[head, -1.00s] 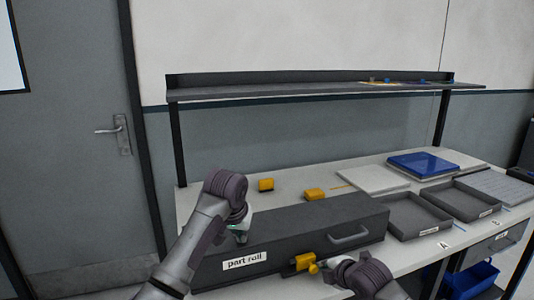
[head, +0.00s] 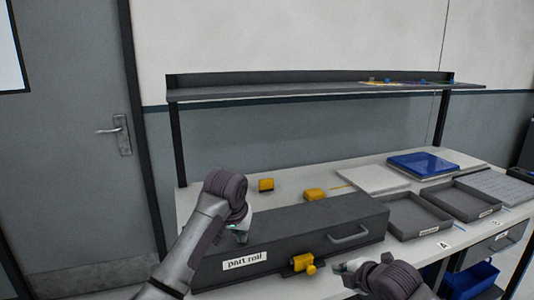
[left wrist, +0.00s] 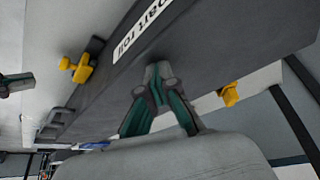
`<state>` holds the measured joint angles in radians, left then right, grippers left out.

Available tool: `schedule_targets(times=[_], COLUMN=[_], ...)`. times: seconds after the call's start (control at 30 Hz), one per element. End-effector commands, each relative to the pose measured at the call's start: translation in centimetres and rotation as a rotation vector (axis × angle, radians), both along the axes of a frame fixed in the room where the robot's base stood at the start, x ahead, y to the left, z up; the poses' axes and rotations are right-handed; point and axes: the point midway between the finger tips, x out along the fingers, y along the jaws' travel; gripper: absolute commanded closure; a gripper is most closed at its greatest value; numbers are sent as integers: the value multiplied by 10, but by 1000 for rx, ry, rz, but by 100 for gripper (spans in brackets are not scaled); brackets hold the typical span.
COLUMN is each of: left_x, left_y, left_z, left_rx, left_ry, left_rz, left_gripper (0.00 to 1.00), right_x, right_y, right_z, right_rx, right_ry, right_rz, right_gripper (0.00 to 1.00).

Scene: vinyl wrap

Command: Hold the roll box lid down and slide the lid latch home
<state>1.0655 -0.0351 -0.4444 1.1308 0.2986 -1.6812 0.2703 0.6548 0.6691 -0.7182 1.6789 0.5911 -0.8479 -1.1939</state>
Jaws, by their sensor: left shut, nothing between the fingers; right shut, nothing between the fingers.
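The long dark grey roll box (head: 300,222), labelled "part roll", lies on the bench with its lid down. Its yellow lid latch (head: 303,262) is on the front face, right of the label; it also shows in the left wrist view (left wrist: 78,68). My left gripper (head: 240,235) is shut, with its tips at the lid top near the left end; the left wrist view (left wrist: 157,72) shows the tips against the dark surface. My right gripper (head: 340,267) is shut and empty, just right of the latch with a small gap. Whether the latch is fully home is too small to tell.
Two yellow blocks (head: 266,185) (head: 315,195) stand on the bench behind the box. A grey handle (head: 348,238) sticks out of the box front. Dark trays (head: 418,220) and a blue case (head: 423,164) stand to the right. A shelf (head: 320,88) spans above.

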Motion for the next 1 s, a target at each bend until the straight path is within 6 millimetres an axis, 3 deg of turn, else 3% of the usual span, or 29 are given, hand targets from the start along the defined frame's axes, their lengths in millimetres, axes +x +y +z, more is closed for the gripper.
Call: schedule_targets(times=[0.37,1.0], left_x=[-1,0], left_y=[0,0], left_z=[2,45], left_rx=[1,0], left_ry=[3,0], left_rz=[0,0], left_gripper=[100,100], right_x=[0,0], right_y=[0,0], right_z=[4,55], right_rx=[0,0], right_ry=[-1,-1], right_rz=[0,0], right_gripper=[100,100])
